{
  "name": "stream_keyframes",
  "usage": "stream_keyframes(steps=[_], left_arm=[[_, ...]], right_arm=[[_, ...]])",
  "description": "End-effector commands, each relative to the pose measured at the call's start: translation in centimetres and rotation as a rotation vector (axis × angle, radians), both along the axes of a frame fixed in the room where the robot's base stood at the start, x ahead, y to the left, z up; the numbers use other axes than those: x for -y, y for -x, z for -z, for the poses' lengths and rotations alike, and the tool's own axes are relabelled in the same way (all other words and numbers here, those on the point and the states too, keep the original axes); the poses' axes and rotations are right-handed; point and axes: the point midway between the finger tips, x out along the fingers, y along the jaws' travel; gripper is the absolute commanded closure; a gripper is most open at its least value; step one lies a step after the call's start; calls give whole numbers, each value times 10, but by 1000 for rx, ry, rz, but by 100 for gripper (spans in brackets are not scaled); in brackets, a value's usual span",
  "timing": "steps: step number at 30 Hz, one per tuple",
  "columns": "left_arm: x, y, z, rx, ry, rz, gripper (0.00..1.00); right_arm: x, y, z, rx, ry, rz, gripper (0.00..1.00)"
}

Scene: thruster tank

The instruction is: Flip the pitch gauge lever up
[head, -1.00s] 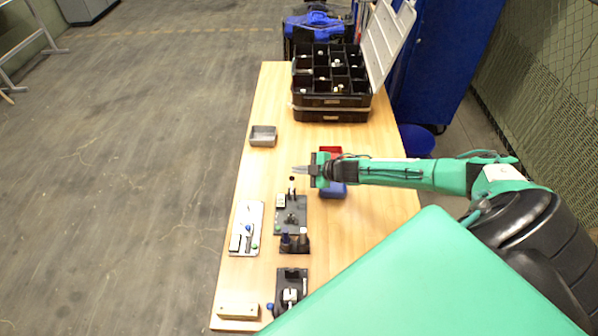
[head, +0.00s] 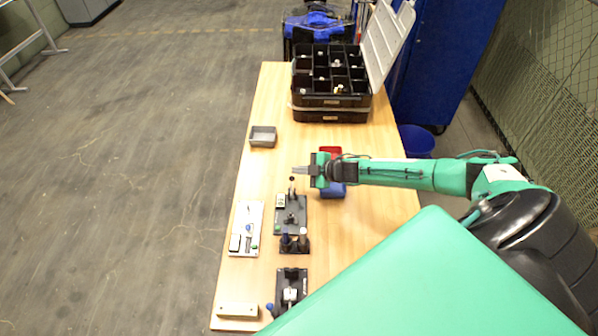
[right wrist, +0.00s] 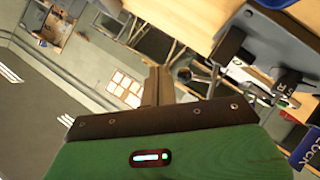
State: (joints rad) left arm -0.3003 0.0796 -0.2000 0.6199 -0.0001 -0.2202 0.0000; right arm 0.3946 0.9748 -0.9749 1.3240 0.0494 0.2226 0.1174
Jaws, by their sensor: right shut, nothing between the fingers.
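A dark plate (head: 291,228) with a small white-faced block lies on the middle of the bench; I take it for the pitch gauge. A short lever with a black knob (head: 292,179) stands at its far end; its exact tilt is hard to tell from above. My right gripper (head: 299,170) is shut and empty, its fingertips pointing left, just beyond the knob in the head view. Whether they touch is unclear. In the right wrist view the closed fingers (right wrist: 157,85) show with nothing between them. My left gripper is out of view.
A white panel (head: 240,250) lies left of the gauge, and another dark fixture (head: 294,274) nearer. A grey tray (head: 263,137), red bin (head: 331,151) and blue bin (head: 333,190) stand around the gripper. A black compartment case (head: 332,103) is at the far end.

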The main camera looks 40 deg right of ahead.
Motion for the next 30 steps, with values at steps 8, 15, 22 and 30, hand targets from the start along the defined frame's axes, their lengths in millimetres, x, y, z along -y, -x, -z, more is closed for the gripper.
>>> stream_keyframes(steps=[8,15,22,30], left_arm=[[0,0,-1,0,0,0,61],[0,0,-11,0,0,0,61],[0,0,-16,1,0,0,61],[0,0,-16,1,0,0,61]], right_arm=[[0,0,-1,0,0,0,100],[0,0,-11,0,0,0,100],[0,0,-17,0,0,0,100],[0,0,-17,0,0,0,100]])
